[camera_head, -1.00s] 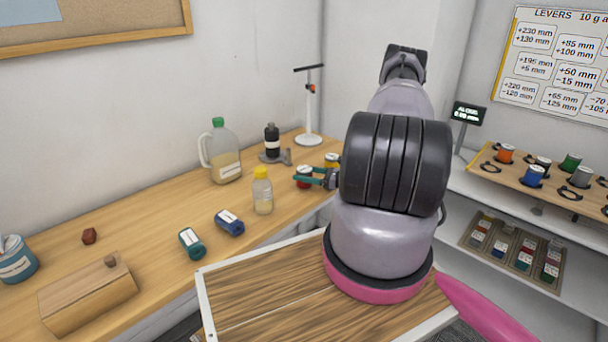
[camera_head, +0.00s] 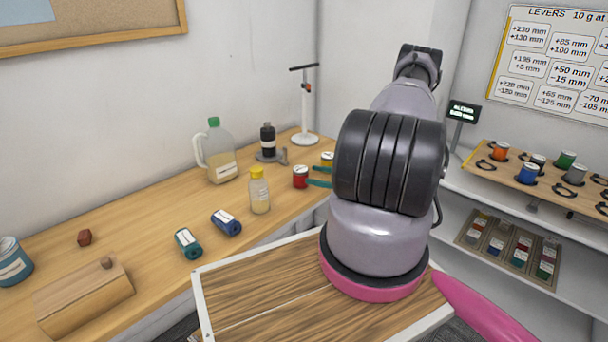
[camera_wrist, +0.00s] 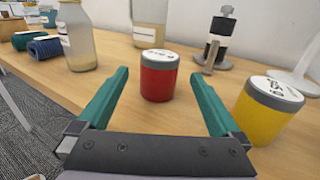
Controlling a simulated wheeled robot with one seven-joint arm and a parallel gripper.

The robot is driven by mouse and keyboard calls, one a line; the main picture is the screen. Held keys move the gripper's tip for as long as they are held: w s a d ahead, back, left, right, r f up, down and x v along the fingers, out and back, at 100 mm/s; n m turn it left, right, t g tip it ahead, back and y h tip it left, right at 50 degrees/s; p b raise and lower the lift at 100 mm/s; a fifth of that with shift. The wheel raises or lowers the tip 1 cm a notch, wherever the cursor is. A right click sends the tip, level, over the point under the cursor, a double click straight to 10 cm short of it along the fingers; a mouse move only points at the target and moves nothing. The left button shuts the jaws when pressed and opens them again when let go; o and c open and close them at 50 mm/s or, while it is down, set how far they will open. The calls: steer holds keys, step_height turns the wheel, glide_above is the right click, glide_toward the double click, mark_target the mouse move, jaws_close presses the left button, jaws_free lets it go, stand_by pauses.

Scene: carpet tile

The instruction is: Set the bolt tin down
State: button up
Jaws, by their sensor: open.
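A red tin (camera_head: 299,178) with a grey rim and a white lid label stands upright on the wooden bench. It also shows in the wrist view (camera_wrist: 159,80). Its lettering is too small to read, so I cannot confirm from the label that it is the bolt tin. My gripper (camera_head: 312,176) has green fingers and is open. In the wrist view my gripper (camera_wrist: 160,75) has one finger on each side in front of the red tin, with clear gaps and nothing held. My arm hides part of the bench's right end in the head view.
A yellow tin (camera_wrist: 266,112) stands close to the right finger.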

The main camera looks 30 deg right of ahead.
steer(key=v, duration=0.6)
steer(key=a+r+n+g+h, duration=0.1)
steer(key=a+r+n+g, duration=0.35)
steer(key=r, duration=0.45)
steer(key=s+a+r+n+g+h, duration=0.1)
steer(key=a+r+n+g, duration=0.2)
steer(key=a+r+n, duration=0.5)
steer(key=a+r+n+g+h, duration=0.1)
steer(key=a+r+g, duration=0.25)
steer(key=r, duration=0.75)
steer(key=s+a+r+n+t+h, duration=0.3)
steer(key=s+a+r+n+h, duration=0.1)
steer(key=s+r, duration=0.5)
steer(key=s+a+r+n+t+h, duration=0.3)
steer(key=s+a+r+n+h, duration=0.1)
steer(key=s+r, duration=0.4)
step_height(320, 180, up, 2)
steer(key=shift+s+r+n, duration=0.25)
steer(key=shift+s+n, duration=0.1)
steer(key=shift+n, duration=0.1)
